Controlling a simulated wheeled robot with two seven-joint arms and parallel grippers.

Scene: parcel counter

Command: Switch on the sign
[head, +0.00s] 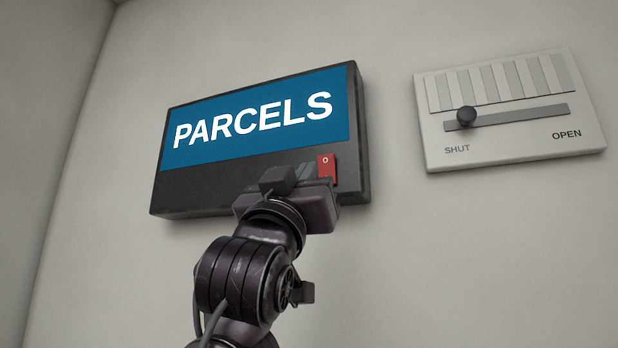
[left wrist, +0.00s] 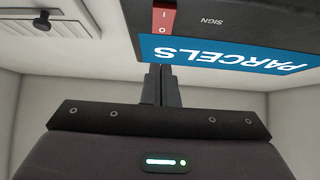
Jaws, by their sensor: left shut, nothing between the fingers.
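The sign (head: 255,120) is a dark box on the wall with a blue face and white letters PARCELS. It shows upside down in the left wrist view (left wrist: 235,50). A red rocker switch (head: 326,166) sits at the lower right of its front. In the left wrist view the switch (left wrist: 163,18) shows the marks I and O. My left gripper (head: 308,171) is shut and empty, in front of the sign's lower edge, just left of the switch. Its fingertips (left wrist: 163,72) point towards the sign's front. Whether they touch it I cannot tell. My gripper hides the switch's lower part in the head view.
A pale vent panel (head: 510,110) with a slider knob (head: 466,117) at the SHUT end is on the wall to the right. It also shows at the top left of the left wrist view (left wrist: 60,25). The wall between panel and sign is bare.

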